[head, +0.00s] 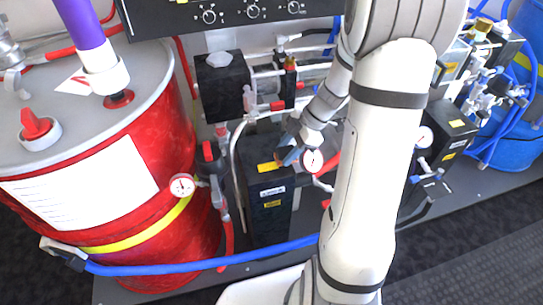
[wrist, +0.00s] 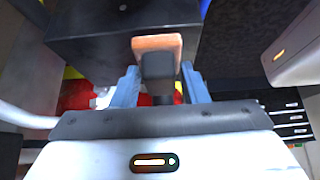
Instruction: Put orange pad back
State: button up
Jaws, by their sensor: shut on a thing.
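The orange pad (wrist: 142,43) shows in the wrist view as a small orange plate with a dark block (wrist: 158,66) on its near side. My gripper (wrist: 160,80) has its two blue-grey fingers on either side of this dark block and is shut on the pad by it. The pad lies in front of the face of a black box (wrist: 85,43); I cannot tell whether they touch. In the head view my gripper (head: 287,154) is at the top of the black pump unit (head: 266,215), partly hidden by my arm.
A red drum (head: 172,130) with a grey lid stands at the left. A blue hose (head: 215,262) crosses the front. A gauge (head: 312,161) and pipes sit close to my gripper. A blue drum (head: 515,145) stands at the far right.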

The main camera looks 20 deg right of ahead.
aim_at(278, 151)
jog(key=shift+a, duration=0.45)
jog(key=a, duration=0.1)
jog(key=a+f, duration=0.1)
jog(key=a, duration=0.1)
jog(key=shift+a, duration=0.1)
jog(key=shift+f, duration=0.25)
jog(key=shift+f, duration=0.2)
jog(key=o, duration=0.9)
jog(key=shift+r, duration=0.1)
jog(key=shift+r, duration=0.1)
